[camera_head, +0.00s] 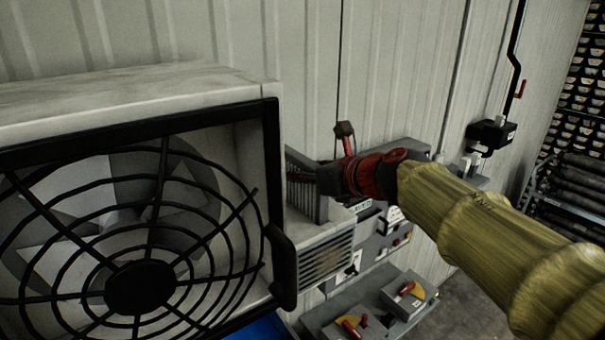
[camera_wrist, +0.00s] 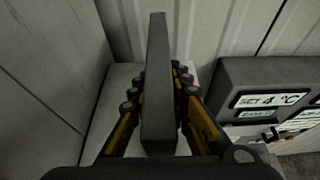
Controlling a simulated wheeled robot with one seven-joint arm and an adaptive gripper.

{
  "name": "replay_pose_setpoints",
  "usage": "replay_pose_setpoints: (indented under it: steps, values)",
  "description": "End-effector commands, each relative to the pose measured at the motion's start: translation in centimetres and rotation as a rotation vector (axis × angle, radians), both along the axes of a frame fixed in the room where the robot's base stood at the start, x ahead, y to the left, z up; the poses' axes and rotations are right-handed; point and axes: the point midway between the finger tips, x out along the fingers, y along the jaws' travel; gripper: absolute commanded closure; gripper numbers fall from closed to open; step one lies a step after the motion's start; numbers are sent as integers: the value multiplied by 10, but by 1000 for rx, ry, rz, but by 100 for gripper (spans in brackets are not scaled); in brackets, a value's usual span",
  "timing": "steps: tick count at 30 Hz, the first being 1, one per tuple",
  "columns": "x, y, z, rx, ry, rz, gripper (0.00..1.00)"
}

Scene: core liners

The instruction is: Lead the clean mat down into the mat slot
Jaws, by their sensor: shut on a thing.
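The clean mat is a dark grey, flat slab (camera_wrist: 158,85), held on edge between the black-and-orange fingers of my gripper (camera_wrist: 159,80) in the wrist view. In the head view the mat appears as a grey ribbed panel (camera_head: 304,182), upright beside the fan housing. My gripper (camera_head: 328,180) is at the panel's right side, shut on it. The mat is above a pale housing (camera_head: 318,238) with a louvred front. I cannot make out the mat slot; whether the mat's lower edge touches or enters anything is unclear.
A large caged fan (camera_head: 140,230) in a white housing stands close on the left. Lever boxes (camera_head: 405,295) sit below, and a ribbed wall (camera_head: 410,70) is close behind.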

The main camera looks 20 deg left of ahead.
Motion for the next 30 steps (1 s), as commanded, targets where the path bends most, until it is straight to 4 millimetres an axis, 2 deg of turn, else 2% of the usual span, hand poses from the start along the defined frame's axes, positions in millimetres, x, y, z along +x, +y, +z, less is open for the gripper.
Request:
replay_pose_setpoints:
  steps: [30]
  values:
    - [0, 0, -23, 2, -1, 0, 100]
